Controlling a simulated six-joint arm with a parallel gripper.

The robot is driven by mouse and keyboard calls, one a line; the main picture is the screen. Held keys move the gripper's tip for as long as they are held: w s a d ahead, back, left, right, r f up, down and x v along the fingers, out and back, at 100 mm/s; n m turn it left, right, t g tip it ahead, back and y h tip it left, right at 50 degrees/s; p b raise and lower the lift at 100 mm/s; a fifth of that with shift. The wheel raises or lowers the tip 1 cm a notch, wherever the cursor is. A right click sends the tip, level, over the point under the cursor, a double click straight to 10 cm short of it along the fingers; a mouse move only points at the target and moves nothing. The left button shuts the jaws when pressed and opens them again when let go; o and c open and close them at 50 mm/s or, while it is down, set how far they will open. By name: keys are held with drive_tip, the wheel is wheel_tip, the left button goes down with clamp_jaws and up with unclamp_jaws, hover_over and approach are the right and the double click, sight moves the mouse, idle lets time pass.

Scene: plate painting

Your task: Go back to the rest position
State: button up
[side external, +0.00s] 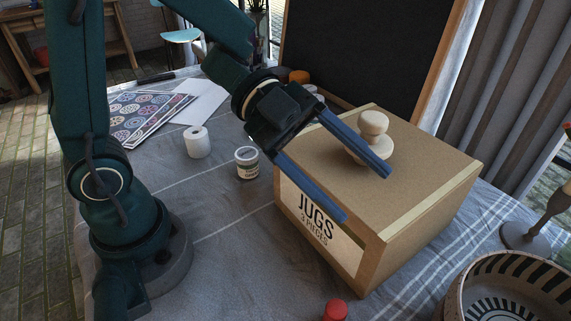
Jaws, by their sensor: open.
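My gripper (367,196) is open, its two blue fingers spread and pointing down to the right. It is above the left part of a cardboard box (425,170) labelled "JUGS 3 PIECES". A pale wooden knobbed piece (372,126) stands on top of the box. The upper finger passes in front of its base, and I cannot tell whether they touch. Nothing shows between the fingers.
A small labelled jar (247,163) and a white paper roll (197,142) stand left of the box. Patterned sheets (140,115) lie at the back left. A red-capped item (335,310) and a striped bowl (512,262) are in front. A blackboard (365,50) stands behind.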

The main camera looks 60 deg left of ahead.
drive_tip(key=w+a+r+n+t+y, duration=0.1)
drive_tip(key=w+r+t, duration=0.1)
drive_tip(key=w, duration=0.1)
drive_tip(key=w+a+r+n+t+y, duration=0.1)
drive_tip(key=w+r+t, duration=0.1)
drive_tip(key=w+t, duration=0.1)
drive_tip(key=w+a+r+n+t, duration=0.1)
drive_tip(key=w+a+r+t, duration=0.1)
drive_tip(key=w+r+t, duration=0.1)
drive_tip(key=shift+w+a+r+y, duration=0.1)
drive_tip(key=shift+y, duration=0.3)
drive_tip(key=w+a+r+n+t+y, duration=0.1)
drive_tip(key=a+r+n+t+y, duration=0.55)
drive_tip(key=a+n+y, duration=0.55)
drive_tip(key=s+f+n+g, duration=0.6)
drive_tip(key=s+f+g, duration=0.5)
drive_tip(key=s+f, duration=0.4)
drive_tip(key=shift+s+d+f+n+h, duration=0.25)
drive_tip(key=shift+s+d+n+h, duration=0.05)
drive_tip(key=shift+d, duration=0.15)
